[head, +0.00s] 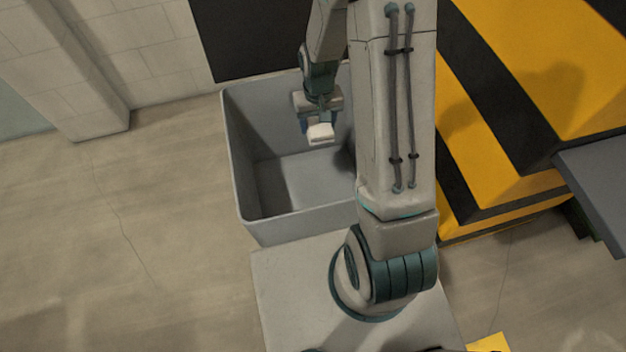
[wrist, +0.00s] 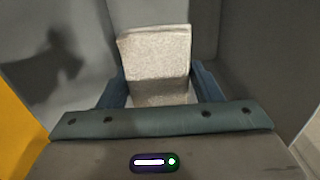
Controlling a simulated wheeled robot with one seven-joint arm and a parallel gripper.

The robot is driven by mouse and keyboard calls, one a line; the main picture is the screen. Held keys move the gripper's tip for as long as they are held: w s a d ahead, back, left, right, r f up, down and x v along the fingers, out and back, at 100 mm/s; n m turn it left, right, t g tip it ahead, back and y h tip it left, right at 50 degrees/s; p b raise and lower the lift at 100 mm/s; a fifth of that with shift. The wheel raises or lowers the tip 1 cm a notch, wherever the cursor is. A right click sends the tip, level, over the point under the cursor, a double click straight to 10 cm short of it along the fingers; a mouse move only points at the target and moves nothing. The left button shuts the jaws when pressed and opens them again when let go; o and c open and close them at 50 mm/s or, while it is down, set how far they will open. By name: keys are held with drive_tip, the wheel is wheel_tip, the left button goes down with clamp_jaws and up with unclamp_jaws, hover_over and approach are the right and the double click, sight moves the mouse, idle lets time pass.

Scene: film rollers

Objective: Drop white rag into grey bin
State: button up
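The white rag (wrist: 157,62) is a pale, folded, block-like cloth between the two blue fingers of my gripper (wrist: 155,88) in the wrist view. The fingers press on its left and right sides. In the head view my gripper (head: 319,126) points down over the grey bin, with the white rag (head: 320,134) at its fingertips. The grey bin (head: 300,222) is a large, open, box-shaped container on the floor. The rag appears within the bin's opening, above its floor; its exact height is unclear. My arm hides the bin's right side.
A yellow-and-black striped block (head: 500,150) stands to the right of the bin. A pale wall (head: 150,60) and a dark panel (head: 250,35) are behind it. The concrete floor (head: 150,220) on the left is clear.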

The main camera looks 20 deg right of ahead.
drive_tip(key=o, duration=0.5)
drive_tip(key=shift+r, duration=0.1)
wheel_tip(320, 180, up, 14)
drive_tip(key=p, duration=0.1)
idle(0.5)
